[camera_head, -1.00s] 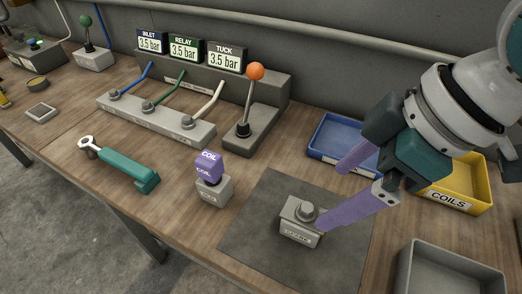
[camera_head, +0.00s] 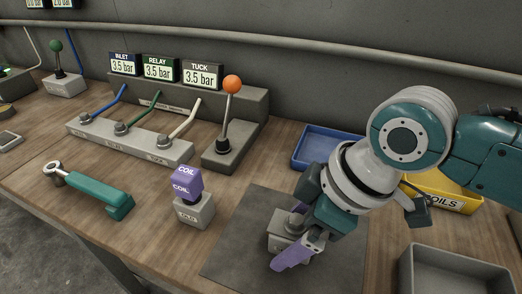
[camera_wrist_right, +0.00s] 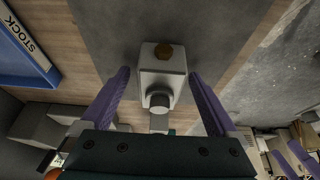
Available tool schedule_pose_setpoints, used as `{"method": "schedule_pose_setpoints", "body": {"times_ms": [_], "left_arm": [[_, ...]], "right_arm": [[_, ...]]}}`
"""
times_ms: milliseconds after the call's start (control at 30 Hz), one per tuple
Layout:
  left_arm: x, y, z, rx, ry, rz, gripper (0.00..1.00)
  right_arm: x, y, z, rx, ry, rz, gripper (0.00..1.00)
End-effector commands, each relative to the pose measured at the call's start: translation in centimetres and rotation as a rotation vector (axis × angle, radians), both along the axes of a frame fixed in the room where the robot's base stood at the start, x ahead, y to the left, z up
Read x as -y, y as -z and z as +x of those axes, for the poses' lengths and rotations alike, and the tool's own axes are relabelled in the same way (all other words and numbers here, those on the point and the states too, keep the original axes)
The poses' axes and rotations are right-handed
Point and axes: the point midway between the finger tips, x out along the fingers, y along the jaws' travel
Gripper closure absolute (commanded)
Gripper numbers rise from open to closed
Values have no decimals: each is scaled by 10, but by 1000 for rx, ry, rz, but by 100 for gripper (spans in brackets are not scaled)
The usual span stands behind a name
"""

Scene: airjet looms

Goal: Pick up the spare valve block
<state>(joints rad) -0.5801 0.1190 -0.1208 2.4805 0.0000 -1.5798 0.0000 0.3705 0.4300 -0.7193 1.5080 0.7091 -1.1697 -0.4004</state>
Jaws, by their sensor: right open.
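The spare valve block (camera_head: 279,240), a light grey block with a round knob, sits on the dark grey mat (camera_head: 236,252). In the head view my right gripper (camera_head: 287,236) is right over it and hides much of it. The gripper points down, and its two purple fingers are spread apart. In the right wrist view the block (camera_wrist_right: 162,62) shows between and a little beyond the open fingertips (camera_wrist_right: 159,74), with a visible gap on each side. A brown hexagonal part and the grey knob show on its top. My left gripper is not in the head view.
Left of the mat stands a grey block marked OLD (camera_head: 193,212) with a purple coil (camera_head: 187,181) on top. A teal tool (camera_head: 92,192) lies further left. Behind are a blue tray (camera_head: 316,146) and an orange-knobbed lever (camera_head: 232,85). A yellow coils bin (camera_head: 463,203) and grey tray (camera_head: 455,255) are right.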

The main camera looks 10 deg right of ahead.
Motion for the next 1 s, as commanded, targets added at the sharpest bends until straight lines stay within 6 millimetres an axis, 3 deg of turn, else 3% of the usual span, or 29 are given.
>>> {"method": "schedule_pose_setpoints", "body": {"times_ms": [133,900,1000], "left_arm": [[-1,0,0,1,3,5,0],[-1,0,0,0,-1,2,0],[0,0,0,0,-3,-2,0]], "right_arm": [[0,-1,0,0,-1,0,7],[0,-1,0,1,0,-1,94],[0,-1,0,1,0,-1,100]]}}
